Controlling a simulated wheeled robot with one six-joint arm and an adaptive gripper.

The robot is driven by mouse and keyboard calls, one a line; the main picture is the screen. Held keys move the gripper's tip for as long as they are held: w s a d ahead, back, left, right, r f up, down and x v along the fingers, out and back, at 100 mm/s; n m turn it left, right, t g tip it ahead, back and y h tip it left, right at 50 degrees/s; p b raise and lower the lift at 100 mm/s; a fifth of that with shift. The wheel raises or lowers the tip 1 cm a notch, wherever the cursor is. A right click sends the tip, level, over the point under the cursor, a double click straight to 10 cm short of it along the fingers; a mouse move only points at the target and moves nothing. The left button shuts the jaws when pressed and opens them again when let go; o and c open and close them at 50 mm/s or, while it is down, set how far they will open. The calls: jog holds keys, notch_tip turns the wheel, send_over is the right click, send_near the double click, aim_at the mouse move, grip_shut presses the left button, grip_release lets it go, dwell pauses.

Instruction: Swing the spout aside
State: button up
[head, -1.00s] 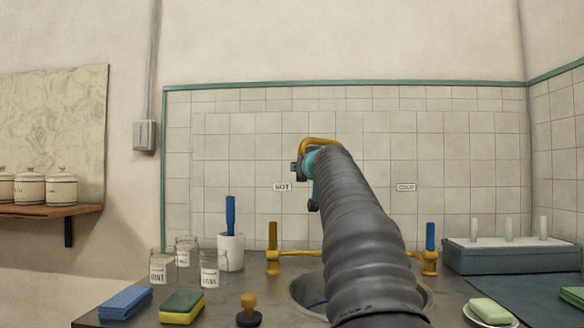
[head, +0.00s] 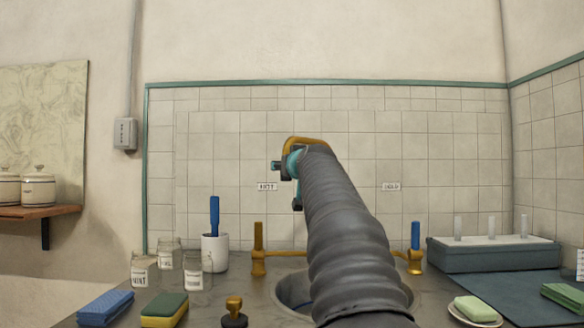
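The brass spout (head: 305,140) curves up at the middle of the tiled wall, and only its top bend shows. My arm hides the rest of it. My gripper (head: 287,178) is at the left side of this bend, mostly behind my grey sleeved arm. I cannot tell whether its fingers touch the spout or are open or shut. The brass tap pipe (head: 287,253) runs behind the sink (head: 290,291), with a brass-handled tap (head: 258,248) at left and a blue-handled tap (head: 415,247) at right.
Glass jars (head: 196,271), a white cup (head: 215,252) with a blue-handled thing, sponges (head: 164,309) and a brass-topped stopper (head: 234,312) stand left of the sink. A grey-blue box (head: 493,254) and a soap dish (head: 475,312) are at right. The air above the counter is clear.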

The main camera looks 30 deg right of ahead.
jog(key=v, duration=1.2)
dwell(0.4)
